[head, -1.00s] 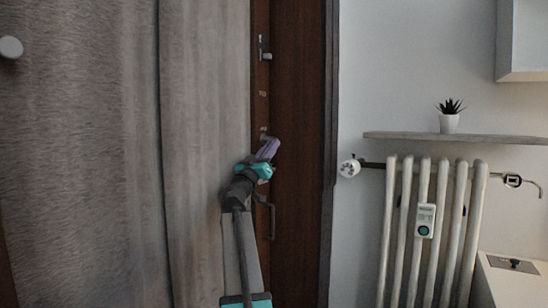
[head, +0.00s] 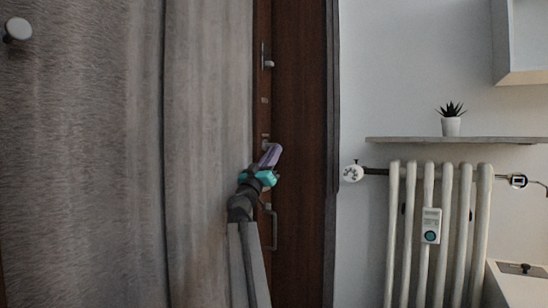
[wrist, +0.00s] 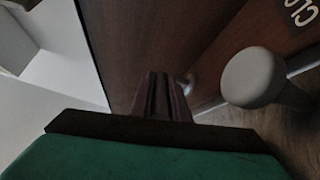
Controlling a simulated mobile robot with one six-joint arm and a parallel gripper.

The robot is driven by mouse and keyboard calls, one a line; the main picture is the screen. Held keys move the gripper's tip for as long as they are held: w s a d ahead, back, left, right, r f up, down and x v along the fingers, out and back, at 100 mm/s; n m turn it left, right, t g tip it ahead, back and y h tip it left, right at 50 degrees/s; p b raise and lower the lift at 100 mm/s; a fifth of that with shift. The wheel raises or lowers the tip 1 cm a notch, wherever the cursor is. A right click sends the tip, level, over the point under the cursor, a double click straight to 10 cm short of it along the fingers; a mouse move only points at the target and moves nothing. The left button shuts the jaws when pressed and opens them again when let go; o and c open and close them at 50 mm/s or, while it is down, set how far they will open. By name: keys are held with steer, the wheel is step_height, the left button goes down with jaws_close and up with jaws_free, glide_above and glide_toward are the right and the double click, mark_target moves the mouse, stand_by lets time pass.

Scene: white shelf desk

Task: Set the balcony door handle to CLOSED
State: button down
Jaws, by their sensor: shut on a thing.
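The dark brown balcony door (head: 298,190) stands beside the grey curtain. My gripper (head: 271,154), with purple fingers, is at the door's left edge, by a small metal handle (head: 265,137) that it mostly covers. In the wrist view, my gripper's fingers (wrist: 161,95) are together, with a bit of metal (wrist: 188,85) just beyond them. The gripped part is hidden between the fingers. A rounded grey knob (wrist: 252,77) is to their right, near a label (wrist: 299,12) of which "CLO" shows.
Another metal handle (head: 267,64) sits higher on the door, and a pull handle (head: 273,228) lower. The grey curtain (head: 205,120) hangs close on the left. A radiator (head: 437,235) and a shelf (head: 400,140) with a potted plant (head: 451,120) are on the right.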

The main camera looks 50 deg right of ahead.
steer(key=shift+r, duration=0.3)
steer(key=c, duration=1.7)
jaws_free()
steer(key=shift+f, duration=0.1)
steer(key=shift+w, duration=0.1)
steer(key=shift+f, duration=0.1)
steer(key=shift+a+f, duration=0.1)
steer(key=shift+p+v, duration=0.3)
steer(key=shift+v, duration=0.75)
steer(key=shift+p+v, duration=1.2)
steer(key=shift+v, duration=4.55)
